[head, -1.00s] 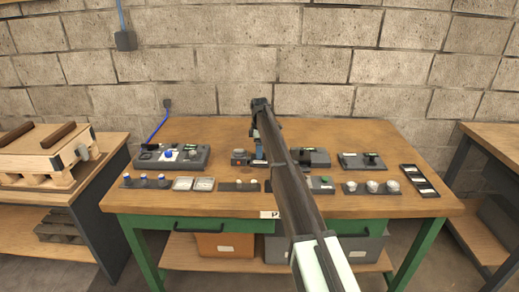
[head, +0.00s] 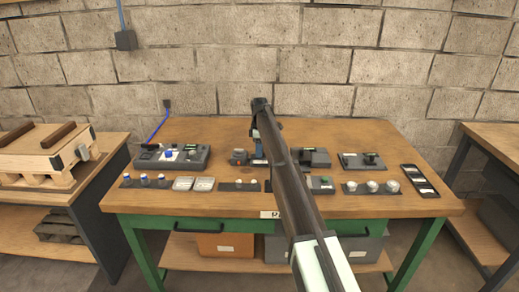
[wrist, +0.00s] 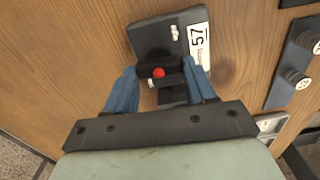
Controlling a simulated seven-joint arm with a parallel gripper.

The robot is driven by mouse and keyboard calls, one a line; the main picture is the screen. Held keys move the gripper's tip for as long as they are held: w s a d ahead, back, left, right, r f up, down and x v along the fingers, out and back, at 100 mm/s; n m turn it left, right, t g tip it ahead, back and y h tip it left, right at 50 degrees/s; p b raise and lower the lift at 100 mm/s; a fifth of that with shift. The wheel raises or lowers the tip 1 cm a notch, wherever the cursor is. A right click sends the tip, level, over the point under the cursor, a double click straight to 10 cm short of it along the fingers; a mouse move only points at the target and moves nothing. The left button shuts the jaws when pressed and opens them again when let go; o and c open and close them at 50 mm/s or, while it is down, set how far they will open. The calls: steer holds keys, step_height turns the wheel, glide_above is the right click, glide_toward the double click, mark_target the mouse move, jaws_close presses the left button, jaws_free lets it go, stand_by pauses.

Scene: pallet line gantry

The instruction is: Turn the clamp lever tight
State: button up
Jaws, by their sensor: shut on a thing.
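In the wrist view, a dark grey fixture (wrist: 178,32) with a white label reading 57 stands on the wooden bench. A black lever piece with a red round spot (wrist: 158,72) lies at its near side; I take it for the clamp lever. My gripper (wrist: 163,78) has its blue fingers on either side of this piece and is shut on it. In the head view, my gripper (head: 259,152) is low over the middle of the bench. My arm hides most of the fixture and the lever there. How tight the lever is, I cannot tell.
Small trays and knob strips line the front, including a strip with pale knobs (head: 371,187). A dark unit (head: 361,161) and a black slotted tray (head: 419,181) are at right. The bench's back is clear.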

steer(key=m, duration=0.4)
steer(key=shift+w, duration=0.1)
steer(key=m, duration=0.4)
steer(key=shift+d+m, duration=0.1)
steer(key=shift+m, duration=0.2)
steer(key=m, duration=0.4)
steer(key=shift+w+d, duration=0.1)
steer(key=shift+d+m, duration=0.1)
steer(key=shift+m, duration=2.2)
steer(key=o, duration=1)
steer(key=shift+o, duration=0.2)
steer(key=shift+r, duration=0.1)
